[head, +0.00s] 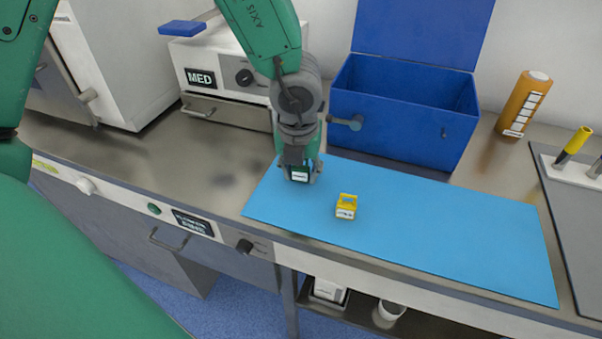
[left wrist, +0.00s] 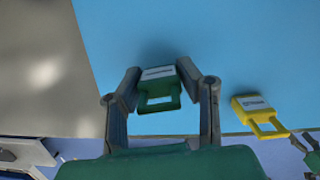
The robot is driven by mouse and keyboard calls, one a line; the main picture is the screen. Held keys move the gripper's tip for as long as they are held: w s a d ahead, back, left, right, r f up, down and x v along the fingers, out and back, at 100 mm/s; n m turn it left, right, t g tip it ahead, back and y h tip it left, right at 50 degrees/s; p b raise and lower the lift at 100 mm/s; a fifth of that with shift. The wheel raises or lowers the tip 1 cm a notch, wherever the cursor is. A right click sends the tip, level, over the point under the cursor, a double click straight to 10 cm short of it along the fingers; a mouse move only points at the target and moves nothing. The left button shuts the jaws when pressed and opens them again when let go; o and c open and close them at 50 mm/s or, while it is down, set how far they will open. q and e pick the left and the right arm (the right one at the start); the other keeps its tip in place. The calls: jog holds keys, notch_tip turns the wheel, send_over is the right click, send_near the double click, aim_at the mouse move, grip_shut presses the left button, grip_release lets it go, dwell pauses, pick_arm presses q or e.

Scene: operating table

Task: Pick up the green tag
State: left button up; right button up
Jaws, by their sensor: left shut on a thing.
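The green tag (left wrist: 160,88) has a white label and a green loop handle. In the left wrist view it sits between the two fingers of my left gripper (head: 301,174), which is shut on it. In the head view the gripper points down at the left part of the blue mat (head: 430,215), and the tag's pale label shows between the fingertips. I cannot tell whether the tag still touches the mat. A yellow tag (head: 346,206) lies on the mat to the right of the gripper and apart from it; it also shows in the left wrist view (left wrist: 259,114).
An open blue box (head: 400,125) stands behind the mat, close to my left arm. A white MED unit (head: 222,72) stands at the back left. An orange bottle (head: 524,103) and a grey tray (head: 580,225) are at the right. The mat's right half is clear.

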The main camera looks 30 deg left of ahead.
pick_arm(q)
notch_tip(320, 180, up, 17)
jog(key=p, duration=0.2)
jog(key=shift+f+p, duration=0.15)
jog(key=shift+p, duration=0.25)
jog(key=shift+a, duration=0.15)
jog(key=shift+f, duration=0.1)
